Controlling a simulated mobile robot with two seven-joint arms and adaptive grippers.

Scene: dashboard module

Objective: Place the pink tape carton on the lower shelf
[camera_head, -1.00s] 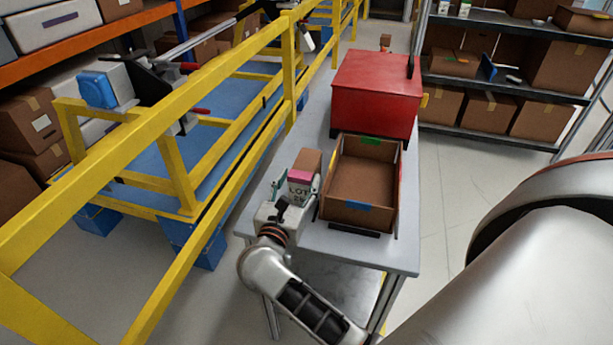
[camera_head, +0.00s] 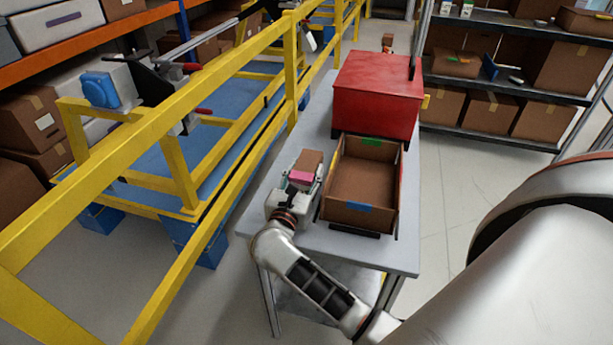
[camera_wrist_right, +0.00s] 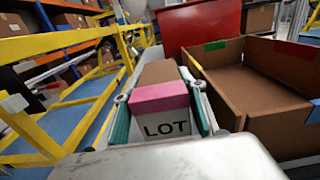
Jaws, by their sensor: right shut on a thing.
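The pink tape carton is a small brown box (camera_head: 309,161) with a pink band and a white part below it. My right gripper (camera_head: 303,176) is shut on it, above the left side of the grey table (camera_head: 388,255). In the right wrist view the carton (camera_wrist_right: 161,99) sits between the two green-padded fingers, its "LOT" label facing the camera. Below the tabletop, a grey lower shelf (camera_head: 362,283) shows partly behind my arm. My left gripper is not in view.
An open brown box (camera_head: 362,185) with green and blue tape stands right beside the carton. A red case (camera_head: 377,95) is behind it. A yellow railing (camera_head: 180,170) runs along the left. A dark rack (camera_head: 500,80) with cartons stands at the back right.

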